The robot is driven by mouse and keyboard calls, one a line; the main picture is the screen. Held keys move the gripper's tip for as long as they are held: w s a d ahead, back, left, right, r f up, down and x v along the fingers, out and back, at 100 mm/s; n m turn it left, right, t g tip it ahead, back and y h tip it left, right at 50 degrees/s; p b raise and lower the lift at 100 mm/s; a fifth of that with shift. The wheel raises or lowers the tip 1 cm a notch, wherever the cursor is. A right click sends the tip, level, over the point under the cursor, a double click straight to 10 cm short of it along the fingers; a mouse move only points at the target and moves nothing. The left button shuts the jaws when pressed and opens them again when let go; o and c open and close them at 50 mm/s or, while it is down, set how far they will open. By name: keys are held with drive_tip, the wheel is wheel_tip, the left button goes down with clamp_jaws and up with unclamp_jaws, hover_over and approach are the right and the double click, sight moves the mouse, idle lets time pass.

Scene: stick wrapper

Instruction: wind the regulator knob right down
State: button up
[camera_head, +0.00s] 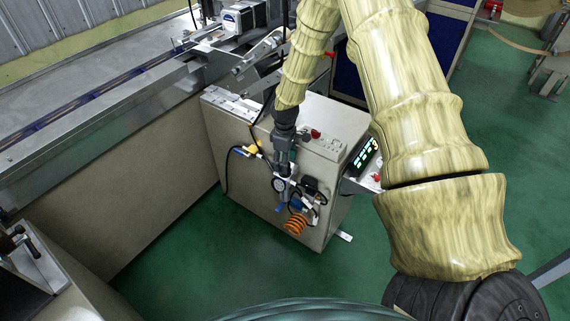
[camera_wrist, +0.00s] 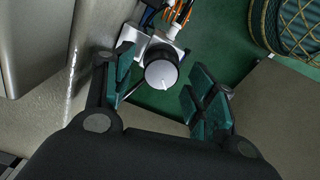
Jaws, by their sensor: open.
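The regulator knob is a round black knob with a pale top (camera_wrist: 161,74). In the wrist view it sits between the two green-padded fingers of my gripper (camera_wrist: 165,92), nearer the left finger. The fingers are open, with a gap on both sides of the knob. I cannot tell from this view how far the fingertips are above it. In the head view my gripper (camera_head: 282,165) points down at the regulator on the side of the beige cabinet, and it hides the knob. A round gauge (camera_head: 279,185) shows just below the gripper.
The beige cabinet (camera_head: 240,160) stands close behind the regulator. An orange coiled hose (camera_head: 295,223), blue fittings and a black part (camera_head: 310,186) crowd the space beside it. A lit control panel (camera_head: 364,157) is on the right. Green floor is free in front.

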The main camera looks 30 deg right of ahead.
wheel_tip(320, 180, up, 10)
idle(0.5)
idle(0.4)
